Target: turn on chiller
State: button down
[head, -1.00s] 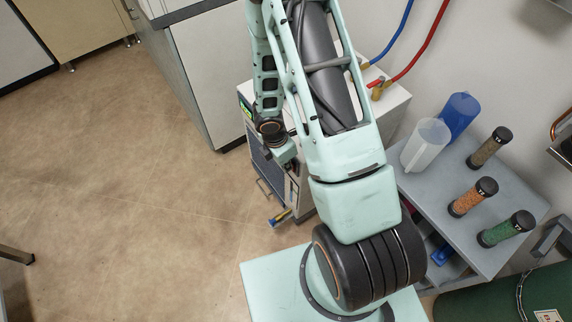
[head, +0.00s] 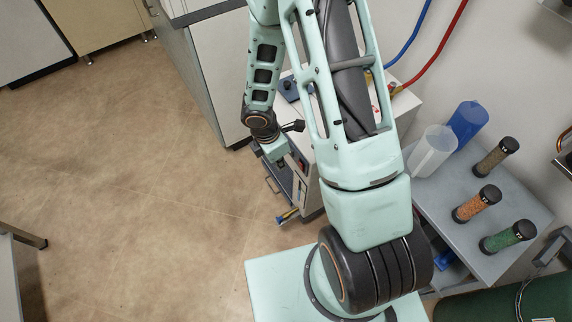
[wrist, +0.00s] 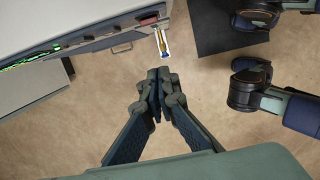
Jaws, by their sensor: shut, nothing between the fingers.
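The chiller is a white box (head: 405,108) with a blue and a red hose at its top, standing behind my arm in the head view. My arm hides much of its top and front. In the wrist view its pale body (wrist: 75,22) fills the upper left, with a green-lit strip, a handle and a small red part (wrist: 149,19) near its right end. I cannot tell whether that red part is a switch. My gripper (wrist: 159,72) is shut and empty, its fingertips apart from the chiller in this view. In the head view my gripper (head: 274,150) is beside the chiller's front.
A yellow-and-blue fitting (wrist: 162,42) sticks out near the chiller's lower edge. A grey cart (head: 470,215) with a clear and a blue cylinder and several capped tubes stands to the right. A white cabinet (head: 215,75) stands left of the chiller. The floor at left is clear.

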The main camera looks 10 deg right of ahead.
jog(key=shift+s+a+r+p, duration=0.1)
jog(key=shift+a+r+p, duration=0.15)
jog(key=shift+r, duration=0.65)
jog(key=shift+s+a+r+p, duration=0.1)
jog(key=shift+a+r, duration=0.2)
jog(key=shift+r, duration=0.6)
